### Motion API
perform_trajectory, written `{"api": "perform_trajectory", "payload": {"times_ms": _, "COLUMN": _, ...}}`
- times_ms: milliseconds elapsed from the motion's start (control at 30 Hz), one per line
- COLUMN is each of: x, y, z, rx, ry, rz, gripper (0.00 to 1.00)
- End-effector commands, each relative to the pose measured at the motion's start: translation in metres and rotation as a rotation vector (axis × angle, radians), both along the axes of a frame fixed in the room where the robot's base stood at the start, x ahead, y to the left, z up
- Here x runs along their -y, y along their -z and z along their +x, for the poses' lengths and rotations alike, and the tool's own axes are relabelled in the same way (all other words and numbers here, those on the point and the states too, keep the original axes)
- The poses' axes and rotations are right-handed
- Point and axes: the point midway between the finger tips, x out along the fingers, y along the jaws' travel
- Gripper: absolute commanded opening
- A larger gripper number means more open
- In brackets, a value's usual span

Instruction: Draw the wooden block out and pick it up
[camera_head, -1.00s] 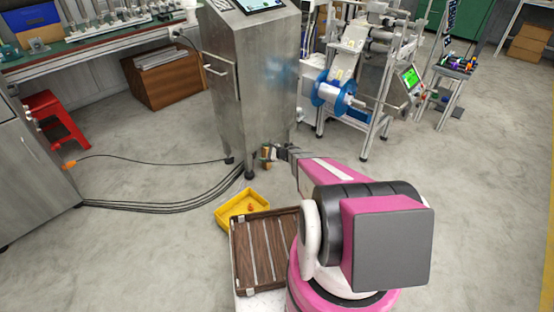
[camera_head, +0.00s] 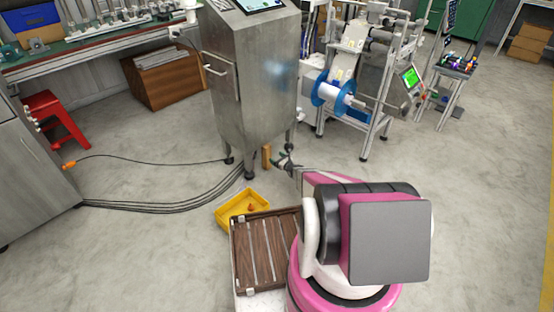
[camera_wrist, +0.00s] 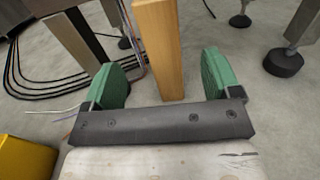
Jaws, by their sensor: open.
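The wooden block (camera_head: 266,157) is a light tan upright piece on the floor by the front legs of the steel cabinet. In the wrist view the wooden block (camera_wrist: 159,50) stands tall between the two green finger pads, and its top runs out of the picture. My gripper (camera_head: 283,161) is just right of the block in the head view. In the wrist view my gripper (camera_wrist: 163,80) is open, with a clear gap on each side of the block.
The steel cabinet (camera_head: 252,75) stands over the block, with its feet and black cables (camera_head: 170,206) close by. A yellow bin (camera_head: 240,207) and a slatted wooden crate (camera_head: 240,262) are nearer me. Floor to the right is open.

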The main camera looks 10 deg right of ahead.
Motion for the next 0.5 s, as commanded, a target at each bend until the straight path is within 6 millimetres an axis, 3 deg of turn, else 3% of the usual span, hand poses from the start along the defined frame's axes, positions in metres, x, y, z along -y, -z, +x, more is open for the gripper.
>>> {"api": "perform_trajectory", "payload": {"times_ms": 267, "x": -0.008, "y": 0.000, "z": 0.014, "rx": 0.001, "ry": -0.002, "rz": -0.002, "gripper": 0.83}}
{"api": "perform_trajectory", "payload": {"times_ms": 500, "x": -0.027, "y": 0.001, "z": 0.043, "rx": 0.001, "ry": -0.002, "rz": -0.001, "gripper": 0.83}}
